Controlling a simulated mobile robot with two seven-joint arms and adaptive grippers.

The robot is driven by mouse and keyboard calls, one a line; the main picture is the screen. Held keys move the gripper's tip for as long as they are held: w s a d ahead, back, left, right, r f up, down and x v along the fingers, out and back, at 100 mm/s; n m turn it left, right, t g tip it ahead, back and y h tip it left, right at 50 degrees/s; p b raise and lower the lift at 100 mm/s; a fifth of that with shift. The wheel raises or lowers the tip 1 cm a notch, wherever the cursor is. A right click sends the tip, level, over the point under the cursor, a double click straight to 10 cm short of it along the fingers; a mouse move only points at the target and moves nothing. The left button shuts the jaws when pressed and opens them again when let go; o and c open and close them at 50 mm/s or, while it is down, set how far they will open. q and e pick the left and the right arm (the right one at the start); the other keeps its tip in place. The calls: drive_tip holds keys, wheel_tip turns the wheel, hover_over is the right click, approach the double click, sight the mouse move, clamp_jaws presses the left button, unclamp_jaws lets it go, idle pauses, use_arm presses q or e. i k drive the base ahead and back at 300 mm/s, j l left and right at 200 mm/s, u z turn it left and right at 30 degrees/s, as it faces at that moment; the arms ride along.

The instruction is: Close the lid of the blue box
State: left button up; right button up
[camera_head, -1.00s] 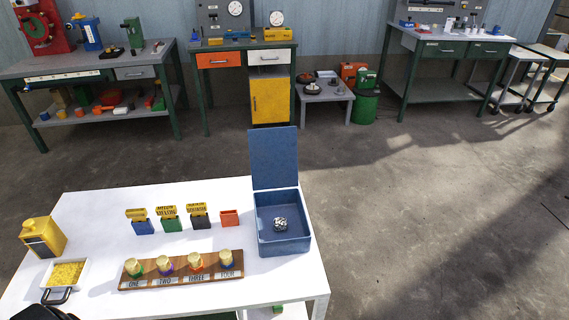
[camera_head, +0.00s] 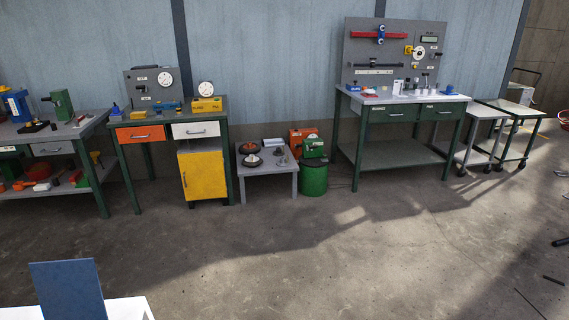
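The blue box's lid (camera_head: 69,291) stands upright at the bottom left of the head view, its flat face toward me. The body of the blue box is below the picture's edge and out of sight. A corner of the white table (camera_head: 128,309) shows beside the lid. Neither of my grippers is in view.
Workbenches stand along the far wall: one with an orange drawer (camera_head: 141,136) and yellow cabinet (camera_head: 202,172), and one with a grey pegboard (camera_head: 394,52). A low grey table (camera_head: 267,165) and green drum (camera_head: 313,178) stand between them. The concrete floor (camera_head: 330,260) is widely clear.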

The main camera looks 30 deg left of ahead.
sight(65, 289)
drive_tip(key=i+u, duration=0.85)
drive_tip(key=i+l+u, duration=0.2)
drive_tip(key=u, duration=0.25)
drive_tip(key=i+l+u, duration=0.45)
drive_tip(key=i+u, duration=0.15)
drive_tip(key=u, duration=0.35)
drive_tip(key=i+l+u, duration=0.15)
drive_tip(key=u, duration=0.35)
drive_tip(key=i+l+u, duration=0.15)
drive_tip(key=u, duration=0.35)
drive_tip(key=i+l+u, duration=0.1)
drive_tip(key=u, duration=0.4)
drive_tip(key=i+l+u, duration=0.15)
drive_tip(key=u, duration=0.25)
drive_tip(key=i+l+u, duration=0.1)
drive_tip(key=l+u, duration=0.3)
drive_tip(key=i+l+u, duration=0.1)
drive_tip(key=l+u, duration=0.65)
drive_tip(key=j, duration=0.1)
